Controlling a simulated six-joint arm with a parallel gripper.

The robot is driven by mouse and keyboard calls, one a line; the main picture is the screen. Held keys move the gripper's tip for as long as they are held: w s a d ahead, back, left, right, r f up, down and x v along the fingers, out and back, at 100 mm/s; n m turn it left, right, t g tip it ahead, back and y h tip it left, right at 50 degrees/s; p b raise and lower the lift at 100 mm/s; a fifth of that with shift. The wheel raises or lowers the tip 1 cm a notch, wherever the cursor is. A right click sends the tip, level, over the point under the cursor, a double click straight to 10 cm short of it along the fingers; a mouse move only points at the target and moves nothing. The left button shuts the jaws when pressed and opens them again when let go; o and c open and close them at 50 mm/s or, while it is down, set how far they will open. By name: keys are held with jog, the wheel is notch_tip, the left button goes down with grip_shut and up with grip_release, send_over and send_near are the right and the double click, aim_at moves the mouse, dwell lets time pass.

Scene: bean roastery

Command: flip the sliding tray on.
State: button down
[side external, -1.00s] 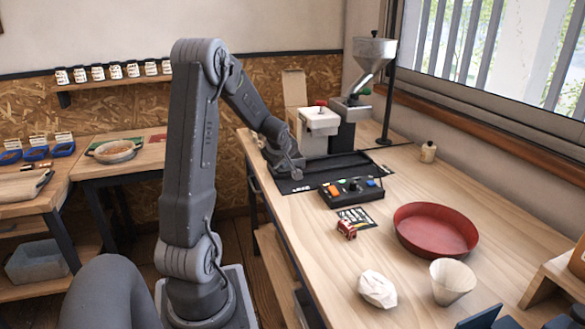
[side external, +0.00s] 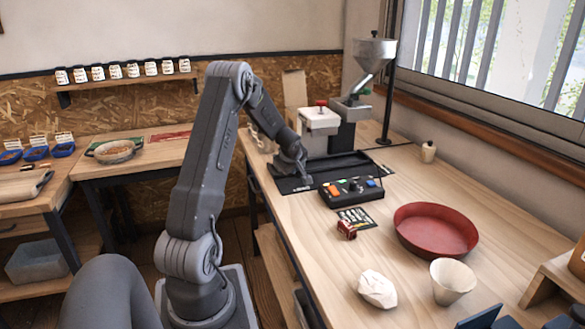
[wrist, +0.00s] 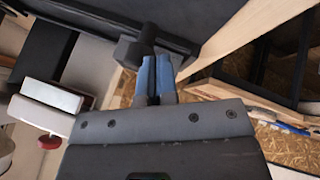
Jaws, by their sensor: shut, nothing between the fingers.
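The sliding tray (side external: 345,163) is a long, shallow black tray on the bench, at the foot of the white machine in the side view. Its dark rim (wrist: 120,17) crosses the top of the wrist view. A dark block (wrist: 128,50) stands at the tray's near edge, right by my blue fingertips. My gripper (wrist: 155,62) is shut and empty, with its fingertips beside or against this block; I cannot tell whether they touch. In the side view my gripper (side external: 304,181) points down at the tray's left end and hides part of it.
The white machine (side external: 318,121) with a red knob stands behind the tray. A black control box (side external: 351,191) with coloured switches is in front of it. A small red toy (side external: 347,230), red bowl (side external: 437,230) and paper cone (side external: 452,281) are farther forward.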

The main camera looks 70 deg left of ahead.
jog(key=w, duration=2.2)
jog(key=shift+w, duration=0.1)
jog(key=shift+s+d+r, duration=0.1)
jog(key=shift+s+d, duration=0.2)
jog(key=shift+s, duration=0.35)
jog(key=s, duration=0.1)
jog(key=s+d, duration=0.1)
jog(key=shift+s+d+r, duration=0.1)
jog(key=shift+s+d, duration=0.05)
jog(key=shift+s, duration=0.15)
jog(key=v, duration=0.9)
jog(key=shift+d+r, duration=0.3)
